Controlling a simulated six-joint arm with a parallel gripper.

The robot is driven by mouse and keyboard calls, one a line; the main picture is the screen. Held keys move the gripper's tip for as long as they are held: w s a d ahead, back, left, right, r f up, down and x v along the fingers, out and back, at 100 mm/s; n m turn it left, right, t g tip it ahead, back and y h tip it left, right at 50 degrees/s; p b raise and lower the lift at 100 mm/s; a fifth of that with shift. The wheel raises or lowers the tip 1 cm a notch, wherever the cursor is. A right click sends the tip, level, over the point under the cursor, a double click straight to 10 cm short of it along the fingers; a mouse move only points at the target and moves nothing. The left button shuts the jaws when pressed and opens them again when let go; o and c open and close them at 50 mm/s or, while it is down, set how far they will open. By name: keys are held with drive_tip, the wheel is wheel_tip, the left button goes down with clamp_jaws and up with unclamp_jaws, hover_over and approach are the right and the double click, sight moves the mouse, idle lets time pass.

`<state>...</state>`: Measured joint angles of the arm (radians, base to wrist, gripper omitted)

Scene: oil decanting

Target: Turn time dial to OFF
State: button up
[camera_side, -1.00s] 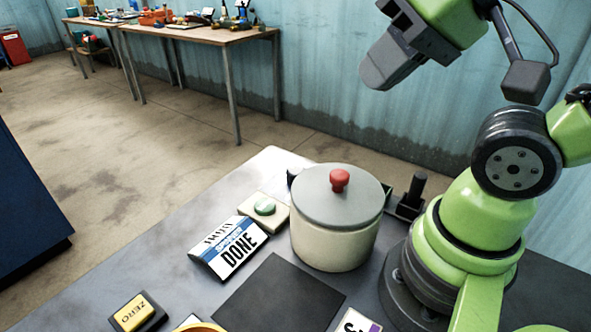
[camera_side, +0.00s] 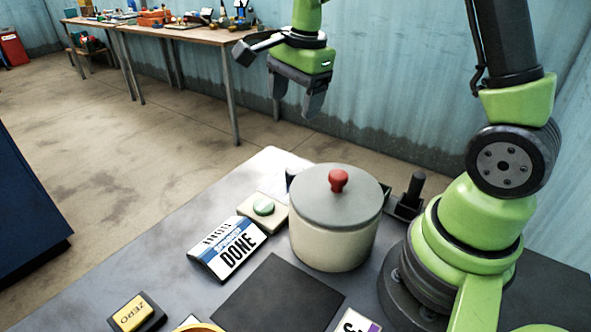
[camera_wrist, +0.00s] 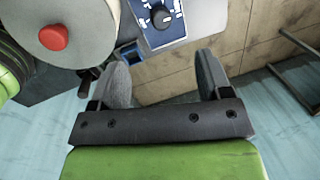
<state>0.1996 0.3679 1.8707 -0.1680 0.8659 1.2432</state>
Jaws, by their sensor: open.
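The time dial (camera_wrist: 161,15) is a dark round knob on a blue panel with white markings (camera_wrist: 160,25), at the top middle of the wrist view. Its setting is too small to read. In the side view the dial is hidden behind the pot. My gripper (camera_side: 294,110) is open and empty, high above the back of the table with its fingers pointing down. In the wrist view the fingers of my gripper (camera_wrist: 165,70) are spread apart, below the dial in the picture and not touching it.
A cream pot (camera_side: 333,235) with a grey lid and red knob (camera_side: 339,180) stands beside the panel. A green button (camera_side: 264,207), a DONE sign (camera_side: 236,248), a dark mat (camera_side: 278,297) and a yellow ZERO button (camera_side: 133,314) are on the grey table.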

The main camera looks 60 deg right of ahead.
sight(295, 170)
drive_tip(key=d+f+m, duration=0.1)
drive_tip(key=f, duration=0.2)
drive_tip(key=w+d+f+m+g, duration=0.1)
drive_tip(key=f+m, duration=0.1)
drive_tip(key=f, duration=0.1)
drive_tip(key=w+d+f+m, duration=0.1)
drive_tip(key=f+m, duration=0.1)
drive_tip(key=f, duration=0.1)
drive_tip(key=shift+w+d+f+g, duration=0.15)
drive_tip(key=shift+d+f+g, duration=0.1)
drive_tip(key=shift+g, duration=0.15)
wheel_tip(295, 170, down, 9)
drive_tip(key=shift+f, duration=0.2)
drive_tip(key=c, duration=0.9)
drive_tip(key=shift+n, duration=0.3)
drive_tip(key=n, duration=1.3)
drive_tip(key=shift+w, duration=0.1)
